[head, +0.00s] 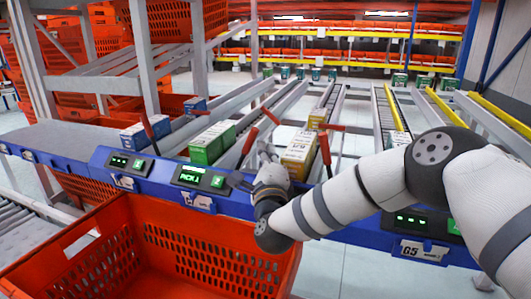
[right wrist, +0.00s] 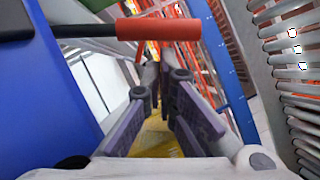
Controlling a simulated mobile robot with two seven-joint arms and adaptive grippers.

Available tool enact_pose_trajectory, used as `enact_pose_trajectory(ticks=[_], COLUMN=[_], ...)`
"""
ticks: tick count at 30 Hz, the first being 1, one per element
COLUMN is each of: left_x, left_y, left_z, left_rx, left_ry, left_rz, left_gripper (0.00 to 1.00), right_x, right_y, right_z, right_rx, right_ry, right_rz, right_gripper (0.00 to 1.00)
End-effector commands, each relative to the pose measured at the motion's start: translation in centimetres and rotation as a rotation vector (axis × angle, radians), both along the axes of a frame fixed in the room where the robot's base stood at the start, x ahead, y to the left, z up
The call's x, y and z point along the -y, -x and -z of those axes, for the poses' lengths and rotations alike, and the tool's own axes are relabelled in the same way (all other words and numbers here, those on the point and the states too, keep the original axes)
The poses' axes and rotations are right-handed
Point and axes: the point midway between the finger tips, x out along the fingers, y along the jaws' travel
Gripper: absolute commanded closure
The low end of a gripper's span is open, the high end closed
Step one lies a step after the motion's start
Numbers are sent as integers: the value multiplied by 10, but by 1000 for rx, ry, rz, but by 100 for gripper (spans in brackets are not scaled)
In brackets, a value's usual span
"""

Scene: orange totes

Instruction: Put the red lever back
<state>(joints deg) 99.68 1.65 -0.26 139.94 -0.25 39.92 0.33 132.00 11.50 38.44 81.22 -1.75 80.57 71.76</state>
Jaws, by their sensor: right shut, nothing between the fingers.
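Several red levers stand along the blue rail (head: 165,185) in the head view. One red lever (head: 250,140) tilts just left of my right gripper (head: 266,160), and another (head: 325,149) stands to its right. In the right wrist view, a red lever handle (right wrist: 158,28) on a grey rod crosses the top of the picture, close to my right gripper (right wrist: 152,72). Its fingers are together and hold nothing. I cannot tell whether they touch the lever, or which head-view lever this is. My left gripper is not in view.
An orange tote (head: 190,260) stands in front of the rail. Green boxes (head: 207,145) and yellow-white boxes (head: 300,150) sit on the sloping lanes behind it. Display panels, one reading PICK 1 (head: 190,178), line the rail. A grey upright (head: 142,55) rises at the left.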

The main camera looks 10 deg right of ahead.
Motion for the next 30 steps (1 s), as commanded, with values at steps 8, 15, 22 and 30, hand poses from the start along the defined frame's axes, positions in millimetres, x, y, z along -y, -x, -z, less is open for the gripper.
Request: enact_pose_trajectory(ticks=[8,15,22,30], left_x=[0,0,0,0], left_y=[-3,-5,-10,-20], left_z=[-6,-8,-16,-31], left_rx=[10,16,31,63], left_ry=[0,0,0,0], left_rz=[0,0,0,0], left_gripper=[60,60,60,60], right_x=[-3,-6,-13,-29], right_y=[-2,-3,-7,-17], right_z=[-7,-9,-18,-33], right_rx=[-27,-47,-88,-192], right_ry=[42,72,136,297], right_rz=[3,3,6,16], right_gripper=[100,100,100,100])
